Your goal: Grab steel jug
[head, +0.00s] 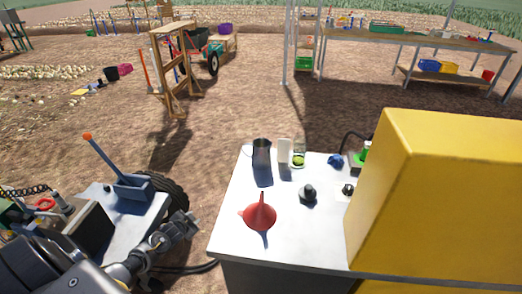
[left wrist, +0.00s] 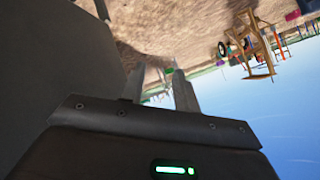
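The steel jug (head: 262,154) is a dark grey metal pitcher standing upright near the back left of a white-topped table (head: 228,232). My left gripper (head: 188,222) is off the table's left edge, in front and to the left of the jug and well apart from it. In the left wrist view its two fingers (left wrist: 160,90) stand apart with nothing between them. The jug does not show in that view. My right gripper is not in view.
On the table are a red funnel (head: 260,217), a white cylinder (head: 284,151), a green-filled glass (head: 299,157), dark round items (head: 308,194) and a blue item (head: 335,160). A big yellow housing (head: 440,200) blocks the right.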

